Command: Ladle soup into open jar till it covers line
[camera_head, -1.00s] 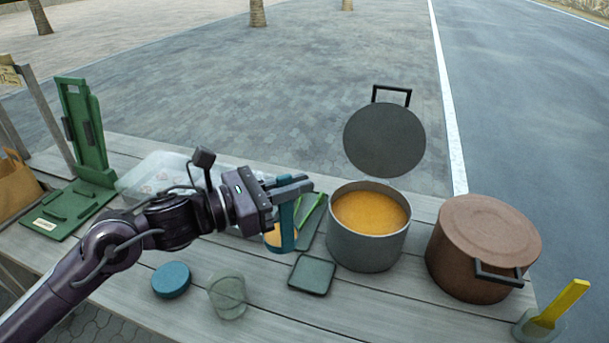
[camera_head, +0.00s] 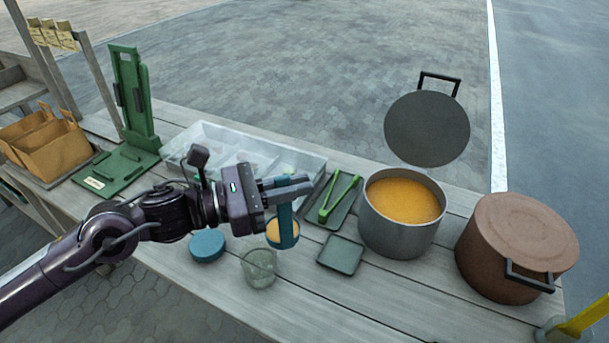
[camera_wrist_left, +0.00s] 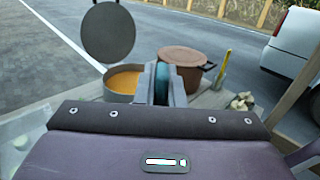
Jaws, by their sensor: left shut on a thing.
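My left gripper (camera_head: 288,190) is shut on the upright handle of a blue ladle (camera_head: 285,216). Orange soup shows in the ladle's bowl. The handle also shows between the fingers in the left wrist view (camera_wrist_left: 162,83). The ladle is raised behind and slightly right of the open jar (camera_head: 259,270) in the picture. The jar is clear greenish, stands on the table and looks empty; I cannot make out its line. The grey pot (camera_head: 400,238) of orange soup (camera_head: 403,201) stands to the right. My right gripper is not in view.
A blue round lid (camera_head: 207,245) lies left of the jar. A square green dish (camera_head: 341,255) and a tray with green tongs (camera_head: 338,198) lie between ladle and pot. A raised dark lid (camera_head: 427,128) is behind the pot. A lidded brown pot (camera_head: 512,250) stands right.

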